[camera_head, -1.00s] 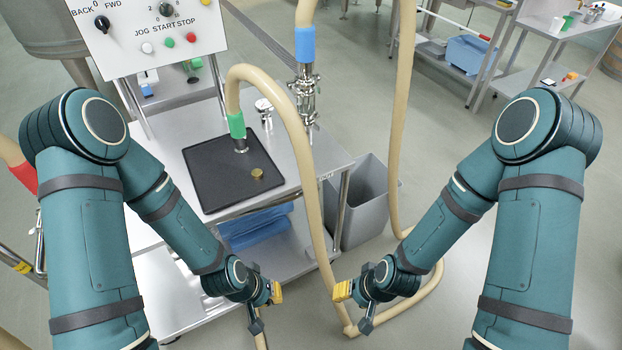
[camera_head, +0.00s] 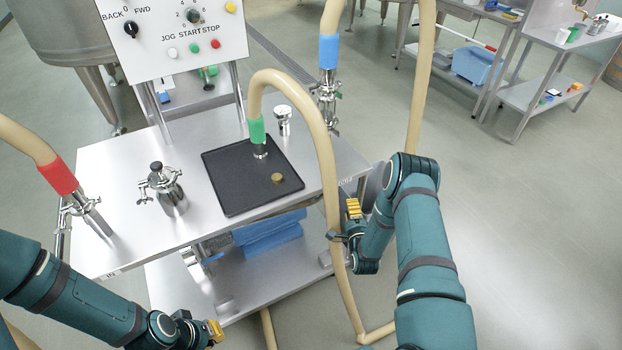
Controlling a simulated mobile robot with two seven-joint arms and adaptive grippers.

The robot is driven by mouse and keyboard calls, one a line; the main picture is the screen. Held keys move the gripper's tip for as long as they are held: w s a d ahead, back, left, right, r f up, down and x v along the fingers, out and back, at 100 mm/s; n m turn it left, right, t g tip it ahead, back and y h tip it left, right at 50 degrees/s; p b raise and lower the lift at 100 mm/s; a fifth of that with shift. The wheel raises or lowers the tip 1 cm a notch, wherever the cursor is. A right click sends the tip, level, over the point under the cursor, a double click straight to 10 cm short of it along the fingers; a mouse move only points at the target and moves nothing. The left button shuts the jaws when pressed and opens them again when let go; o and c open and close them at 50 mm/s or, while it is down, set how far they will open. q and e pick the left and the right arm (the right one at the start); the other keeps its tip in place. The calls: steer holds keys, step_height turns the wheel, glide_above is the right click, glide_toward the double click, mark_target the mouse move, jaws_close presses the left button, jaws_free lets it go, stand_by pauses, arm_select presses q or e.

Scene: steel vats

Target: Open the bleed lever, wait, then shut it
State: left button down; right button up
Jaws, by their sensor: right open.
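A steel trolley (camera_head: 126,235) carries the pump fittings. I cannot tell for sure which part is the bleed lever. A steel fitting with a black top and a side handle (camera_head: 162,188) stands upright on the trolley's left half. A steel valve assembly (camera_head: 328,100) hangs under the blue-banded hose at the trolley's back right. A small blue handle (camera_head: 211,258) shows below the tabletop. My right gripper (camera_head: 353,209) is open and empty, close to the trolley's right front corner. My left gripper (camera_head: 214,332) is in front of the trolley, low in view; its jaw opening is unclear.
A black mat (camera_head: 226,192) holds a brass-coloured disc (camera_head: 277,178) and a green-banded hose end (camera_head: 257,132). A control panel (camera_head: 172,38) stands behind. A beige hose (camera_head: 334,235) loops down close to my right gripper. A red-banded hose (camera_head: 58,177) is at left.

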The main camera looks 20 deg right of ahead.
steer(key=b+x, duration=0.1)
steer(key=x, duration=0.3)
steer(key=b+x, duration=0.1)
steer(key=x, duration=0.4)
steer(key=b+x, duration=0.1)
steer(key=x, duration=0.4)
steer(key=shift+r, duration=0.3)
jaws_close()
